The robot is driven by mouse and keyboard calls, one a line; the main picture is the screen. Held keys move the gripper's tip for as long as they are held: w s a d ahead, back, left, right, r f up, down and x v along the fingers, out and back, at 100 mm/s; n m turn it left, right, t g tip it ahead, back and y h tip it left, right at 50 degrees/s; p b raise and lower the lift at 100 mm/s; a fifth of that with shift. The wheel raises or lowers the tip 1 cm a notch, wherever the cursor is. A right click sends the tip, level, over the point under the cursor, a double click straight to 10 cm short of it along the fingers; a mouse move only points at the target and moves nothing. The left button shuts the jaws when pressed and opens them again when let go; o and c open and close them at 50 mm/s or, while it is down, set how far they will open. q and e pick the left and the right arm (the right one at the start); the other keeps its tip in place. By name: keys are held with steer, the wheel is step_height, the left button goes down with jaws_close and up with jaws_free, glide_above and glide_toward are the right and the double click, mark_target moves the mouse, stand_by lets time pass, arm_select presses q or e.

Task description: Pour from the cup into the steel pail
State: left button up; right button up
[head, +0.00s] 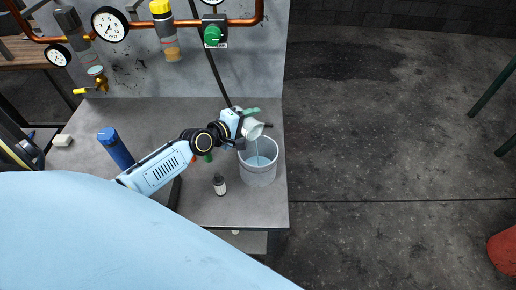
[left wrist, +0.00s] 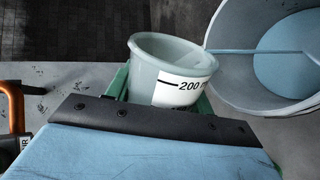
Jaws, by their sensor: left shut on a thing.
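My left gripper (head: 246,128) is shut on the cup (head: 254,129), a pale, translucent cup. The cup is tilted over the steel pail (head: 258,177), a light grey pail near the table's right edge. In the left wrist view the cup (left wrist: 165,58) shows a "200" mark, and its inside is mostly hidden. A thin bluish stream (left wrist: 255,51) runs from the cup's rim into the pail (left wrist: 232,85). Blue liquid (left wrist: 290,58) covers the pail's bottom. My right gripper is not in view.
A small dark bottle (head: 219,185) stands left of the pail. A blue cylinder (head: 115,148) is farther left, by my left arm. Gauges (head: 110,24) and copper pipes line the back panel. The grey table (head: 250,209) has bare space in front of the pail.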

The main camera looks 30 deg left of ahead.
arm_select(q)
steer(key=shift+r+p, duration=0.1)
steer(key=shift+p, duration=0.2)
steer(key=f+b, duration=0.1)
steer(key=b, duration=0.1)
steer(key=n+b, duration=0.1)
steer(key=b, duration=0.1)
steer(key=shift+a+f+h, duration=0.2)
steer(key=shift+f+h, duration=0.1)
steer(key=shift+f, duration=0.1)
steer(key=shift+w+a+r+n+h+b, duration=0.15)
steer(key=shift+a+r+n+h+b, duration=0.2)
steer(key=shift+n+b, duration=0.35)
steer(key=shift+a+r, duration=0.1)
steer(key=shift+r, duration=0.05)
